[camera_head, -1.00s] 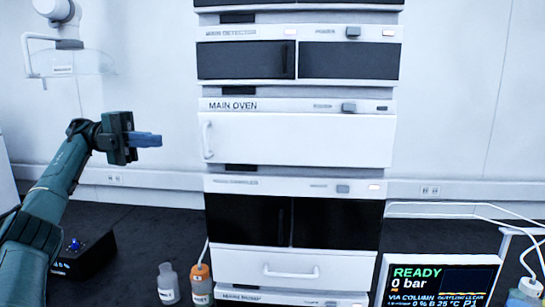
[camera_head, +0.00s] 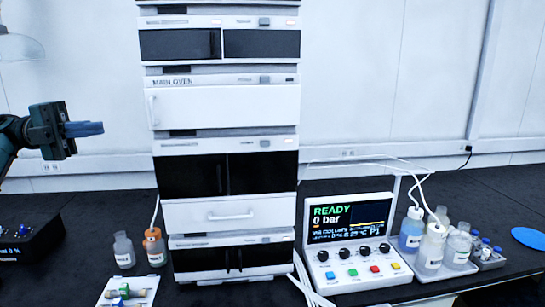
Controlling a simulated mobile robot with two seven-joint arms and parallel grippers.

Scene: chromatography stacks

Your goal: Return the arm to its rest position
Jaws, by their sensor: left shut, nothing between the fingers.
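My left gripper (camera_head: 84,129) is at the left of the head view, in the air, its fingers pointing right. It is shut and empty, and it is apart from the tall chromatography stack (camera_head: 222,102). The stack's white main oven door (camera_head: 225,107) is closed, and the gripper is to the left of it. My left arm comes in from the left edge, and most of it is out of the picture. My right gripper is not in view.
A control box (camera_head: 352,277) with a lit screen reading READY, 0 bar stands right of the stack. Several bottles stand in a tray (camera_head: 440,271) farther right. Two small bottles (camera_head: 123,250) stand left of the stack. A black box (camera_head: 22,243) is at the far left.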

